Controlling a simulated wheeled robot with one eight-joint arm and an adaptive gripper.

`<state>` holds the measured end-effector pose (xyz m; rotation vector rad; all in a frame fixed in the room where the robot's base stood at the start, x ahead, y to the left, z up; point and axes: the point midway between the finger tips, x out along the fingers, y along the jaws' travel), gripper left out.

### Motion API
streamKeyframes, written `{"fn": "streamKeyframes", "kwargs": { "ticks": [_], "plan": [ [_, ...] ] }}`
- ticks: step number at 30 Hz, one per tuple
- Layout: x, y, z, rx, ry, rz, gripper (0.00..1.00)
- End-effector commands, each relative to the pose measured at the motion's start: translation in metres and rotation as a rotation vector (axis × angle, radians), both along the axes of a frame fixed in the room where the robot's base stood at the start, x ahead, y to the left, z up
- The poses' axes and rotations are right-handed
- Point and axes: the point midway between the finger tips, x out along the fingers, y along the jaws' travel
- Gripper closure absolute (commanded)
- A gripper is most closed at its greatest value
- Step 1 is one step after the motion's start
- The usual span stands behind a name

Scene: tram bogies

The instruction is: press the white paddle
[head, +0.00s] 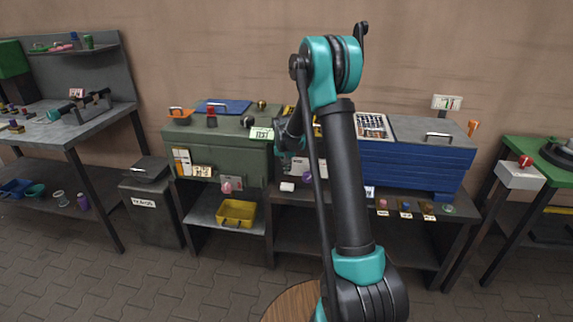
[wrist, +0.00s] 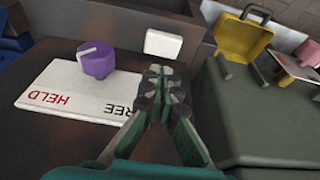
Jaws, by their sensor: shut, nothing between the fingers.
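The white paddle (wrist: 163,43) is a small pale rounded block on the dark bench top in the wrist view, near the top centre. It also shows in the head view (head: 287,187), on the middle bench below my arm's end. My gripper (wrist: 160,72) has its fingers together, with nothing between them. In the wrist view its tips appear just below the paddle in the picture; I cannot tell whether they touch it. In the head view my arm's end hangs above the paddle, and the fingertips are hard to make out.
A purple knob (wrist: 97,59) stands on a white plate (wrist: 72,96) marked HELD and FREE, left of the paddle. A blue ribbed chest (head: 415,160) stands right of my arm.

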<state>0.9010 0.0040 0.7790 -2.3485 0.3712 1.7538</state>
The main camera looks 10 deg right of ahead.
Motion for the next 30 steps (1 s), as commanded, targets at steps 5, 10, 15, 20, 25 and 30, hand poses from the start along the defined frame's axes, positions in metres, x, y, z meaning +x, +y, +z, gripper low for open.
{"fn": "streamKeyframes", "kwargs": {
  "ticks": [5, 10, 15, 20, 25, 30],
  "plan": [
    [0.009, -0.003, -0.032, 0.000, 0.000, -0.001, 1.00],
    [0.009, -0.003, -0.056, 0.000, 0.000, -0.001, 1.00],
    [0.009, -0.003, -0.068, 0.000, 0.000, -0.001, 1.00],
    [0.009, -0.003, -0.071, 0.000, 0.000, -0.001, 1.00],
    [0.008, -0.003, -0.070, 0.000, 0.000, -0.001, 1.00],
    [0.009, -0.003, -0.076, 0.000, 0.000, -0.001, 1.00]
  ]
}}
